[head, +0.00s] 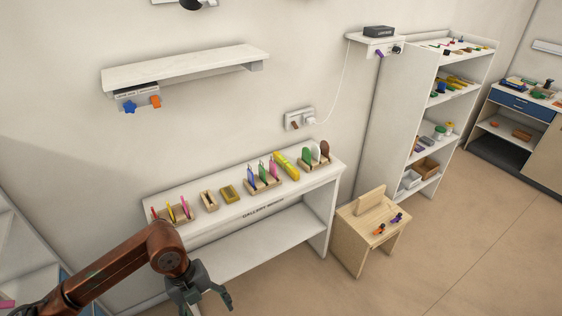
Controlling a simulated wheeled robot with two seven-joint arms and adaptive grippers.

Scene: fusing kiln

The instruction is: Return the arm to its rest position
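My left arm, brown and copper coloured, reaches in from the lower left. Its dark grey gripper (207,300) is in front of the white gallery bench (240,218), low in the head view. The fingers are spread apart, with nothing seen between them; part of the gripper is cut off by the bottom edge. My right arm and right gripper are not in view.
Wooden racks of coloured glass pieces, one a rack (264,185), stand along the bench top near the arm. A wall shelf (185,68) hangs above. A wooden stool (349,232) stands right of the bench. Tall shelves (398,110) stand behind; the floor (450,260) at right is clear.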

